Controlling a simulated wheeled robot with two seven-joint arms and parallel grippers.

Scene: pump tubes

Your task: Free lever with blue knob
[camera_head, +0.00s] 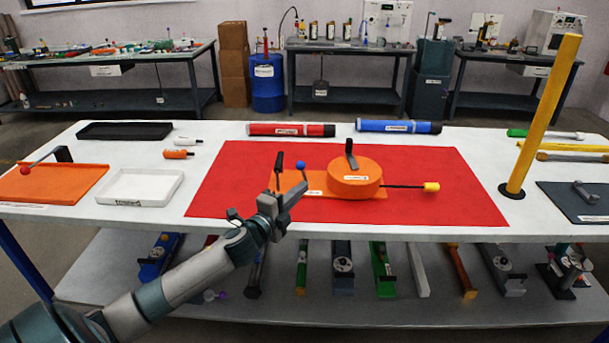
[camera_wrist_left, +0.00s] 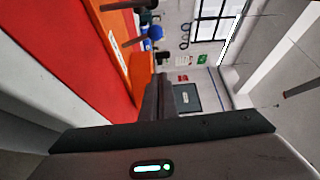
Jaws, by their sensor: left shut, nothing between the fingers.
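An orange device lies on a red mat (camera_head: 450,207), with a flat plate (camera_head: 316,181) and a round drum (camera_head: 355,180). A lever's blue knob (camera_head: 300,166) stands at the plate's left part. A dark upright piece (camera_head: 279,163) stands left of the knob. My left gripper (camera_head: 298,190) is in front of the plate's left part, just below the knob in the picture. Its fingers are together and empty; they also show in the left wrist view (camera_wrist_left: 160,95). I cannot tell whether they touch the lever, whose lower part is hidden. My right gripper is out of view.
A black rod with a yellow knob (camera_head: 432,187) sticks out right of the drum. A tall yellow post (camera_head: 541,115) stands right of the mat. Red (camera_head: 291,130) and blue (camera_head: 398,127) tubes lie behind. A white tray (camera_head: 140,187) sits left. The mat's front right is clear.

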